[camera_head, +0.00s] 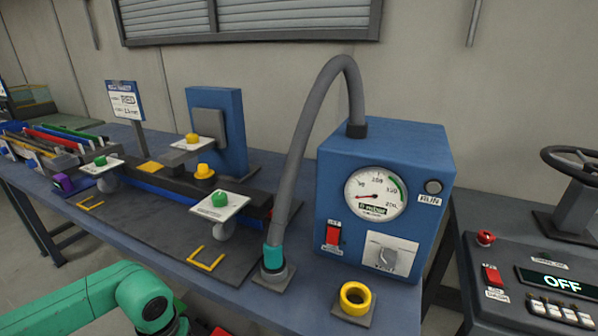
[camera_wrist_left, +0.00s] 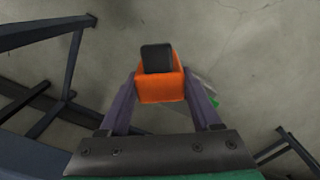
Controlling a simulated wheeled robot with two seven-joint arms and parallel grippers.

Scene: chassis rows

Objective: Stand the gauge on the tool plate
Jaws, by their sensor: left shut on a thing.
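In the left wrist view my left gripper (camera_wrist_left: 160,84) is shut on an orange block with a black end (camera_wrist_left: 157,57). It holds the block over the grey floor. I cannot tell for certain that this block is the gauge. In the head view my green left arm comes in at the lower left, and its gripper is out of frame. A dark plate with yellow corner marks (camera_head: 165,232) lies on the blue bench, possibly the tool plate. My right gripper is not in view.
A blue machine with a dial (camera_head: 385,205) and a curved grey hose (camera_head: 296,150) stands on the bench (camera_head: 410,306). A yellow ring (camera_head: 355,311) sits near the front edge. A dark rail with green and yellow knobs (camera_head: 165,178) runs behind the plate. A control console (camera_head: 520,265) is at the right.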

